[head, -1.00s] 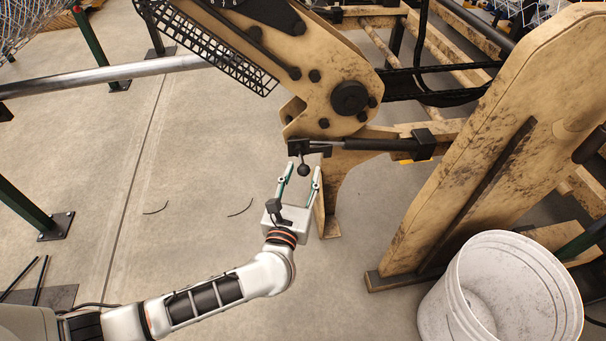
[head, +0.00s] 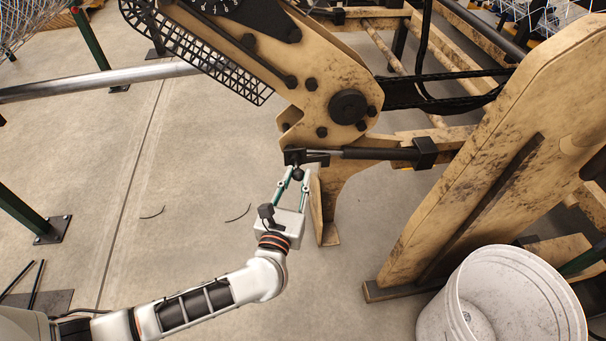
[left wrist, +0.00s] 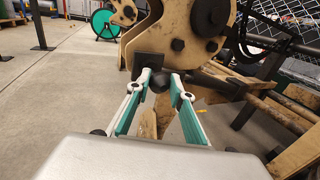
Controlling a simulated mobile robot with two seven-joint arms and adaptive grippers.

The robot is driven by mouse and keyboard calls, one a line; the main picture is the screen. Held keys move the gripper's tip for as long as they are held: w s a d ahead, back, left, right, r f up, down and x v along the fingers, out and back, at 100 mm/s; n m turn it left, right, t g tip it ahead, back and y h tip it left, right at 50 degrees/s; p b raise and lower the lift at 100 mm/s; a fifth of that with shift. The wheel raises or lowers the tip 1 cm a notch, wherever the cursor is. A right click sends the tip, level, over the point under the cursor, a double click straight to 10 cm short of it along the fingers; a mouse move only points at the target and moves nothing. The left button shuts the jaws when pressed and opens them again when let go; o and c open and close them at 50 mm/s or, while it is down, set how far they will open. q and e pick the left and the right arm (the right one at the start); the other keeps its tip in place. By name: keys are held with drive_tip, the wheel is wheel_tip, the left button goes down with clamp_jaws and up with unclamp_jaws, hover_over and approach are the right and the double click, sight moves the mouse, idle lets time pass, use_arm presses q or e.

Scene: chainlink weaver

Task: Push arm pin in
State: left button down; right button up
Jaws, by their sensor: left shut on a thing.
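The arm pin (head: 298,174) shows as a black ball-ended knob below a black block (head: 295,157) on the tan machine arm (head: 335,95). My left gripper (head: 298,177) is at the knob with its fingers closed around it. In the left wrist view the two teal-lined fingertips (left wrist: 160,82) sit on either side of the dark round knob (left wrist: 160,84), just below the dark square block (left wrist: 149,65). How far the pin sits in its hole is hidden. My right gripper is in neither view.
A black cylinder rod (head: 375,153) runs right from the block. A tan upright (head: 480,160) and a white bucket (head: 505,300) stand to the right. A tan leg (head: 329,205) is close beside my gripper. The concrete floor to the left is mostly clear.

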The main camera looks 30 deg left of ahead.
use_arm(q)
drive_tip(key=shift+w+a+r, duration=0.15)
drive_tip(key=shift+w+a, duration=0.05)
drive_tip(key=shift+a, duration=0.05)
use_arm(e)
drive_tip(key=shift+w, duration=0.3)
use_arm(q)
drive_tip(key=c, duration=1.8)
unclamp_jaws()
drive_tip(key=shift+s+d, duration=0.1)
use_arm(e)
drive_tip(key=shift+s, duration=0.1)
use_arm(q)
drive_tip(key=shift+s+d+f, duration=0.1)
drive_tip(key=shift+s+f, duration=0.1)
drive_tip(key=shift+s, duration=0.15)
drive_tip(key=v, duration=0.6)
drive_tip(key=shift+s+r, duration=0.15)
drive_tip(key=shift+s, duration=0.1)
